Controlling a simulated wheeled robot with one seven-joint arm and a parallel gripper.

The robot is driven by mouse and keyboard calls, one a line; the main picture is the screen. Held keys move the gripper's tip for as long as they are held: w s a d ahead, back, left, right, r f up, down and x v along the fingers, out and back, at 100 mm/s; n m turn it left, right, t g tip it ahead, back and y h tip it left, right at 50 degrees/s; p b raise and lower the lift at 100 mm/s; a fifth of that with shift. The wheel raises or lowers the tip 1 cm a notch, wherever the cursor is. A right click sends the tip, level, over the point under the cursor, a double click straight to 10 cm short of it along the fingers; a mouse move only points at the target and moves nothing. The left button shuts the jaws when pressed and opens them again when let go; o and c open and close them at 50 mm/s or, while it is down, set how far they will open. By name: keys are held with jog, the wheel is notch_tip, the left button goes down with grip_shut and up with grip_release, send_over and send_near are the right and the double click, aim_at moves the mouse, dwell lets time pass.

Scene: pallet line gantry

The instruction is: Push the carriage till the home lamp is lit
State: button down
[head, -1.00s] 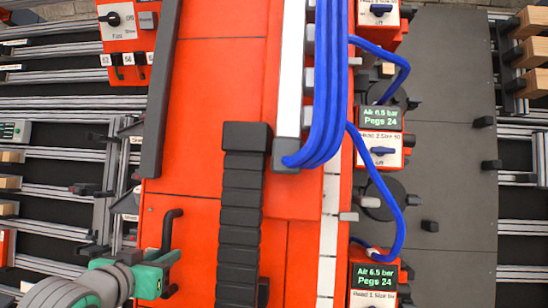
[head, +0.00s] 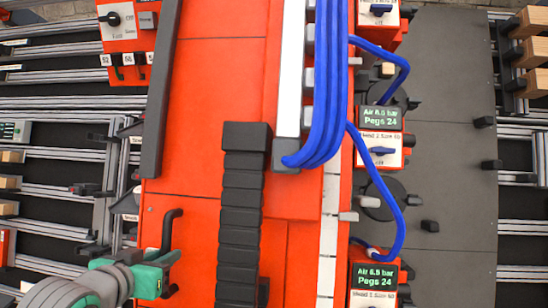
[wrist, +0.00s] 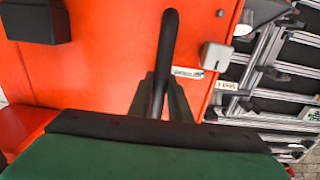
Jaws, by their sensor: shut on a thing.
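The orange carriage (head: 205,105) fills the middle of the head view, with a black bar handle (head: 172,228) at its lower left. In the wrist view the handle (wrist: 170,40) runs up from between my fingers, in front of an orange face. My gripper (head: 165,262), with green parts, is at the handle's lower end in the head view. In the wrist view my gripper (wrist: 160,98) is shut on the handle, its dark fingers on either side. I cannot make out which part is the home lamp or whether it is lit.
Blue hoses (head: 325,80) and a black cable chain (head: 240,200) lie over the orange surface. Green displays (head: 380,115) read 6.5 bar and Pegs 24. Conveyor rails (head: 60,105) lie left. A grey box (wrist: 216,57) sits near the handle in the wrist view.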

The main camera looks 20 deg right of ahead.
aim_at(200, 254)
dwell(0.4)
jog(key=shift+s+d+f, duration=0.1)
jog(key=shift+s+d, duration=0.1)
jog(key=shift+d, duration=0.45)
jog(key=shift+s+d, duration=0.2)
jog(key=shift+d, duration=0.4)
jog(key=shift+s+d, duration=0.35)
jog(key=shift+d, duration=0.35)
jog(key=shift+s+d, duration=0.35)
jog(key=shift+d, duration=0.45)
